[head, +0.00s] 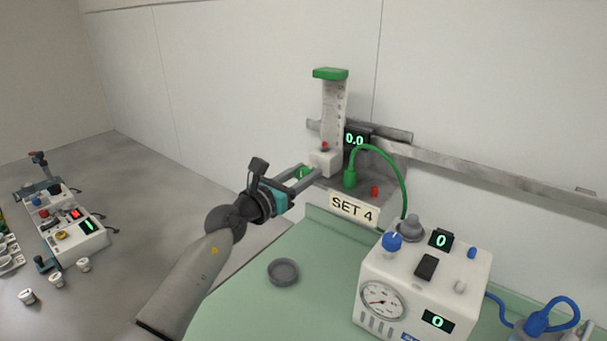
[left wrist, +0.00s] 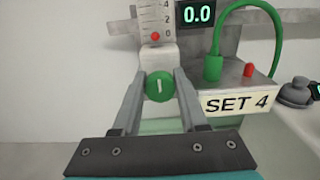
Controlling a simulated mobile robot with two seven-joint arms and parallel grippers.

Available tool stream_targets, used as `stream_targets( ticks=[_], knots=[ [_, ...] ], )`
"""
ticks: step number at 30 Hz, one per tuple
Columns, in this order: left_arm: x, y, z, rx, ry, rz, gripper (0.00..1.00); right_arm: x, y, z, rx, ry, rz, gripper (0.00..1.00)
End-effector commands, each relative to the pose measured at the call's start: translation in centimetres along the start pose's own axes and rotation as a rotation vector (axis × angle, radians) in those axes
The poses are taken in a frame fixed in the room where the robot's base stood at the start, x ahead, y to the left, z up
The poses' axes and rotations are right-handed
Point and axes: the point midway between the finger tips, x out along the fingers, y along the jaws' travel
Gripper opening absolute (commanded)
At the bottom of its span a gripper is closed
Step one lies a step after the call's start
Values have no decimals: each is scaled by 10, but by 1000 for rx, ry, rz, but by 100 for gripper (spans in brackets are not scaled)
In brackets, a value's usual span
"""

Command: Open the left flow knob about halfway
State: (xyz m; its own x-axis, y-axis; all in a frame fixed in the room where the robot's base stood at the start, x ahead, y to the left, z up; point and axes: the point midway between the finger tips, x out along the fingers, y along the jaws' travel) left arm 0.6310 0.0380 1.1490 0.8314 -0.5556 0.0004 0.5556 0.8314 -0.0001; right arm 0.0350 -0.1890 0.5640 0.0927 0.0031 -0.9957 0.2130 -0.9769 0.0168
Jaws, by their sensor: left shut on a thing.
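The left flow knob (left wrist: 159,86) is a round green knob with a white mark pointing straight up, low on the flowmeter (head: 334,110). My left gripper (left wrist: 160,88) is shut on the knob, one finger on each side. In the head view the gripper (head: 303,174) reaches the flowmeter from the left and the knob (head: 304,172) is mostly hidden by the fingers. The red float (left wrist: 155,37) sits at the bottom of the scale near 0. The display (head: 355,139) beside it reads 0.0. My right gripper is not in view.
A SET 4 sign (head: 353,208) and a green hose (head: 398,175) are just right of the flowmeter. A white machine (head: 420,290) with a gauge stands on the green table (head: 245,290) by a grey round dish (head: 283,271). A wall rail (head: 500,177) runs right.

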Motion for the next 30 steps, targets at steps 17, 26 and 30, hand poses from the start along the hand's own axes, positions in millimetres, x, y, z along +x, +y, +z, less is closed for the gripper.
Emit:
stream_targets(
  ticks=[17, 26, 30],
  knots=[
    [0, 0, 1, -98, 2, 0, 0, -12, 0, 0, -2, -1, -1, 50],
    [0, 1, 2, -316, 3, 1, 0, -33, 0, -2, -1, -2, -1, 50],
    [0, 1, 1, -417, 4, 1, 0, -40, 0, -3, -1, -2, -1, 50]
  ],
)
